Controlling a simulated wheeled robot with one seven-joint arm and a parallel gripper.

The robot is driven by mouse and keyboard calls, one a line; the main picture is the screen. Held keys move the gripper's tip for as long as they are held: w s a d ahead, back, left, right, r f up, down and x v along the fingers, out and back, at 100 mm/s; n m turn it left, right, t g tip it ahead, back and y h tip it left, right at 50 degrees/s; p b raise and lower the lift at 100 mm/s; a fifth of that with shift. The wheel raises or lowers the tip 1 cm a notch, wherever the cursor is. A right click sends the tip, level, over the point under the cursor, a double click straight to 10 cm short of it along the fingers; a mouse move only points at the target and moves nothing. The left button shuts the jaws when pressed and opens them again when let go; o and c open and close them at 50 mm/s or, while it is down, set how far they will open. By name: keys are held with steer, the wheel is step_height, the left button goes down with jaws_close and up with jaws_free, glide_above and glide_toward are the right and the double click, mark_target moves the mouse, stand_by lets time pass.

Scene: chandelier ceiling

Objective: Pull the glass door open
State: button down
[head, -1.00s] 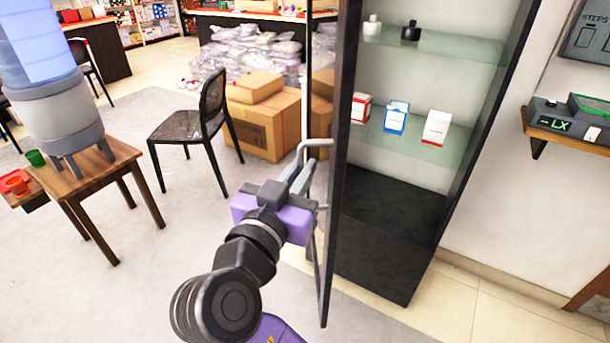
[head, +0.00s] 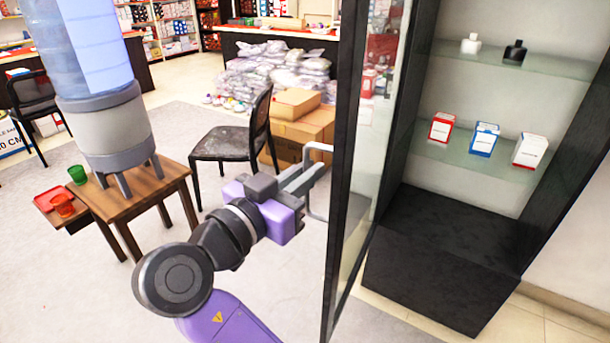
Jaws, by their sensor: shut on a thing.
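The glass door (head: 361,190) of a dark display cabinet (head: 440,255) stands open, swung out toward me, and shows at a steep angle with a black frame. Its metal handle (head: 318,148) is a bent bar on the door's left side. My gripper (head: 312,176) is at the handle, with its grey fingers shut on the bar. The fingertips are partly hidden against the handle, so the exact contact is hard to see.
Small boxes (head: 484,139) and bottles stand on the cabinet's glass shelves. A wooden table (head: 142,188) with a water dispenser (head: 108,125) stands at left. A black chair (head: 228,142) and cardboard boxes (head: 300,128) stand behind my gripper.

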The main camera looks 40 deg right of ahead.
steer(key=shift+w, duration=0.25)
steer(key=c, duration=1.5)
jaws_free()
steer(key=v, duration=0.8)
steer(key=shift+w, duration=0.15)
